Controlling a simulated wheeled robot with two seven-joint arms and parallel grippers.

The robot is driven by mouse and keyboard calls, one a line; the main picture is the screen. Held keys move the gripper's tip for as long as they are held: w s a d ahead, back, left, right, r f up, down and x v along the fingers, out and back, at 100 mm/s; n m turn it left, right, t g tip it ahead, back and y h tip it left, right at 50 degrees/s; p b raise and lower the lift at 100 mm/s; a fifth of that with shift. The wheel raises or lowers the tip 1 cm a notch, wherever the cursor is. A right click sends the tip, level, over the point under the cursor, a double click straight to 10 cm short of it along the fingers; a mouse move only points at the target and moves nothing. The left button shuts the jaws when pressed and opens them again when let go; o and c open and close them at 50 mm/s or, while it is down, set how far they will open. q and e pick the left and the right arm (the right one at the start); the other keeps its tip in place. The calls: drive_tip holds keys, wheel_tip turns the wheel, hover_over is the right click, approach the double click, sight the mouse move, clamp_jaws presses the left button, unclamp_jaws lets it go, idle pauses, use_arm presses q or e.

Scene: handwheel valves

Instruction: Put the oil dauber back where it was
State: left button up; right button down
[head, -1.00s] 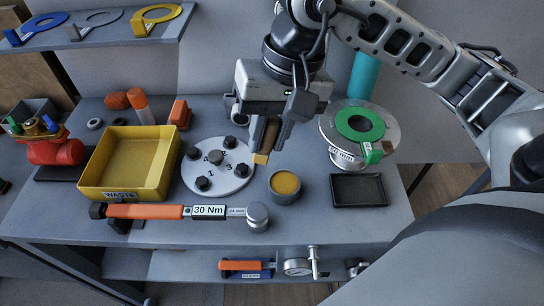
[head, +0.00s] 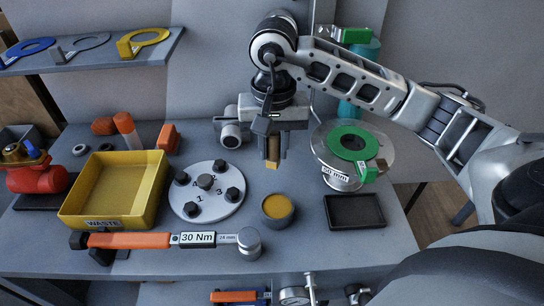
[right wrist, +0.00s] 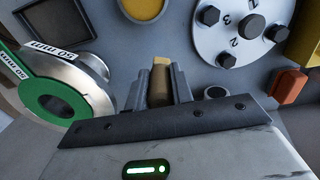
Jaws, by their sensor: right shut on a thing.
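The oil dauber, a small brown block with a yellow tip (head: 272,164), is held tip-down in my right gripper (head: 273,148). The gripper is shut on it, above the bench and behind the oil cup. In the right wrist view the dauber (right wrist: 161,82) sits between the two fingers, its pale yellow tip pointing away from the palm. The round grey cup (head: 277,209) with yellow contents stands on the bench, apart from the dauber. An empty black tray (head: 354,211) lies to its right. My left gripper is not in view.
A white bolt plate (head: 207,206) and yellow WASTE bin (head: 72,212) lie to the left. A torque wrench (head: 140,240) lies in front. A flanged spool with a green ring (head: 340,152) stands right of the gripper. Orange items stand at the back left.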

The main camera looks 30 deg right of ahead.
sight(272, 159)
drive_tip(key=shift+w+d+f, duration=0.15)
drive_tip(key=shift+w+f, duration=0.3)
drive_tip(key=shift+f, duration=0.1)
drive_tip(key=f, duration=0.1)
drive_tip(key=f+p, duration=0.1)
drive_tip(key=f, duration=0.1)
drive_tip(key=shift+w+d+f, duration=0.1)
drive_tip(key=shift+w+d, duration=0.05)
drive_tip(key=shift+w, duration=0.05)
drive_tip(key=shift+f, duration=0.25)
drive_tip(key=shift+f, duration=0.25)
drive_tip(key=c, duration=1.2)
unclamp_jaws()
drive_tip(key=shift+r, duration=0.1)
drive_tip(key=shift+r, duration=0.1)
